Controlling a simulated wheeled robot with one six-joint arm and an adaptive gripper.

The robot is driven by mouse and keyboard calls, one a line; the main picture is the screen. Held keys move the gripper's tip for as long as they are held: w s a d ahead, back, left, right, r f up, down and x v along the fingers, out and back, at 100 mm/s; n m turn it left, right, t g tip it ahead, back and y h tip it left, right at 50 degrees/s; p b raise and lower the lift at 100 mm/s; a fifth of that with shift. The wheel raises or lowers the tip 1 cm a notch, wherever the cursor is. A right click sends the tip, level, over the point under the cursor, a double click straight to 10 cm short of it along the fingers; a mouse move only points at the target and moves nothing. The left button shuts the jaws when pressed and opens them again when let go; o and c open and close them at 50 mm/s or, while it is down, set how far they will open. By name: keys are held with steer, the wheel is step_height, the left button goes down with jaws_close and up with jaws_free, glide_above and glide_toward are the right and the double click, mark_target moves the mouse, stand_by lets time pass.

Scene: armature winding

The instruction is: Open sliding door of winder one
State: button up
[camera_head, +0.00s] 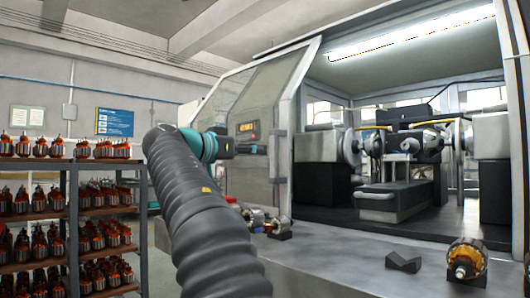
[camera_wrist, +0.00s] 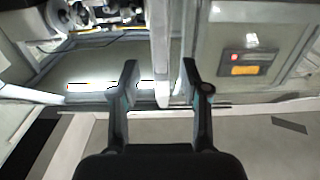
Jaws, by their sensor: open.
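The winder's sliding door, a clear panel in a pale grey frame (camera_head: 298,85), stands at the left of the machine in the head view. To its right the front is open and the winding heads (camera_head: 350,146) inside show. My gripper (camera_wrist: 160,78) is open in the wrist view. A pale upright bar (camera_wrist: 160,45), seemingly the door's edge or handle, shows between its two fingers. I cannot tell whether either finger touches it. In the head view my arm reaches to the door's left part, and the fingers are not clearly seen.
A copper armature (camera_head: 466,262) and a dark V-block (camera_head: 403,262) sit on the front ledge at right. More armatures (camera_head: 279,226) lie below the door. A rack (camera_head: 72,210) full of armatures stands at left. An orange-lit control panel (camera_wrist: 244,70) is beside the bar.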

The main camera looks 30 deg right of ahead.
steer(key=shift+v, duration=2)
